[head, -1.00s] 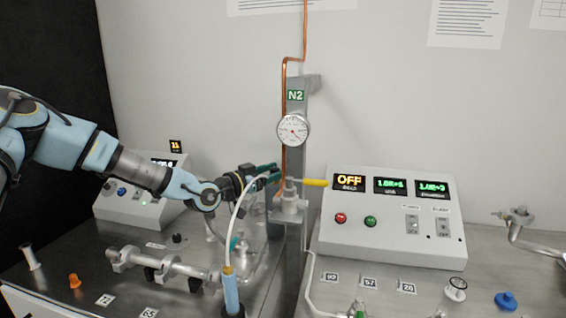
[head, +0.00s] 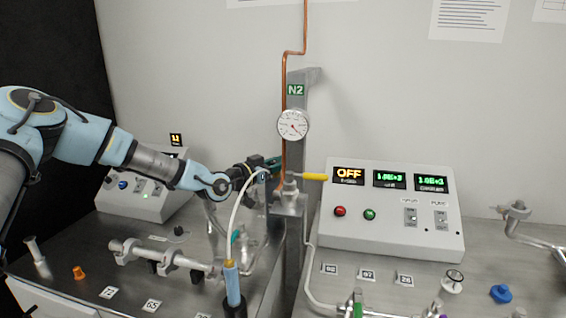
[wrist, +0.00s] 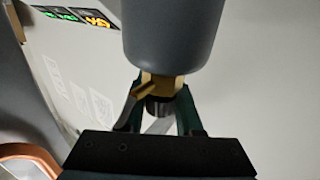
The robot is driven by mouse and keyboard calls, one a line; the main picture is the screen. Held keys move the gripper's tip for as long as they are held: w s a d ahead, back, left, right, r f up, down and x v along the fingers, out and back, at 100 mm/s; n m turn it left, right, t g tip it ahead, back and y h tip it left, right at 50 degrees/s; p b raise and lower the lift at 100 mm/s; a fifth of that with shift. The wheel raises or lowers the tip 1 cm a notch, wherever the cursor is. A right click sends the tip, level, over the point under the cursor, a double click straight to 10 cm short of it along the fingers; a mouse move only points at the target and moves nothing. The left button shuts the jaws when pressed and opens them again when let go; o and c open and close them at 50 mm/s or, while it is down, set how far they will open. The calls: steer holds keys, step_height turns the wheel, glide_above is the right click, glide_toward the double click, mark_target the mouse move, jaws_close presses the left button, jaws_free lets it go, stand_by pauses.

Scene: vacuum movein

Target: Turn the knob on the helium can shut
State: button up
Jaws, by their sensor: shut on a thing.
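The helium can (wrist: 173,35) is a grey cylinder in the wrist view, which looks turned upside down. A brass valve (wrist: 158,82) with a small side outlet sits at the can's end. A dark knob (wrist: 160,108) on the valve lies between the two green fingers of my gripper (wrist: 161,112). The gripper is shut on the knob. In the head view my gripper (head: 268,163) is just left of the N2 post. The can and knob cannot be made out clearly there. The wrist view does not show how far the knob is turned.
The grey N2 post (head: 296,150) with a round gauge (head: 293,124) stands close to my gripper. A blue leak probe (head: 232,288) with a white hose stands in front. A control box (head: 390,240) reading OFF is at right; glass and metal pipework (head: 170,259) is at left.

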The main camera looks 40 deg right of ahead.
jaws_close()
steer(key=shift+s+f+t+b, duration=0.1)
steer(key=shift+t+b, duration=0.2)
steer(key=shift+b, duration=0.2)
steer(key=n+t+b, duration=0.2)
steer(key=t, duration=0.1)
steer(key=w+n+t+y+b, duration=0.1)
steer(key=n+t+b, duration=0.1)
steer(key=t, duration=0.1)
steer(key=shift+w+a, duration=0.1)
steer(key=shift+w, duration=0.1)
steer(key=o, duration=0.8)
jaws_free()
